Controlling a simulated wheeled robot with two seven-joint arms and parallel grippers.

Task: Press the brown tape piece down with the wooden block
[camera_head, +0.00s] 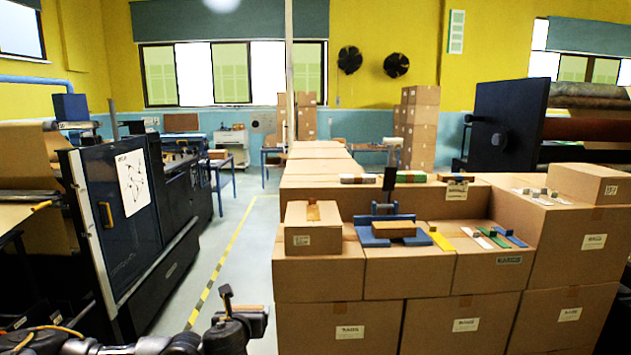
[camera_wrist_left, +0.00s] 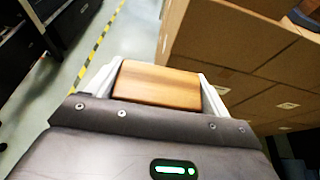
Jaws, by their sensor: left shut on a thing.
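My left gripper (camera_head: 256,318) is low in the head view, in front of the stacked cartons and left of them. In the left wrist view its two pale fingers stand on either side of the wooden block (camera_wrist_left: 157,85), shut on it. A small carton (camera_head: 298,240) stands on the front left of the stack, with a brown tape piece (camera_head: 313,213) on its top. I cannot tell whether the tape lies flat. The gripper and block are apart from that carton, below and left of it. My right gripper is not in view.
Right of the small carton, a blue fixture (camera_head: 437,241) holds a brown piece (camera_head: 393,229). Coloured strips (camera_head: 491,237) lie farther right. A dark machine (camera_head: 125,225) stands left. The aisle with a yellow-black floor line (camera_head: 218,267) is clear.

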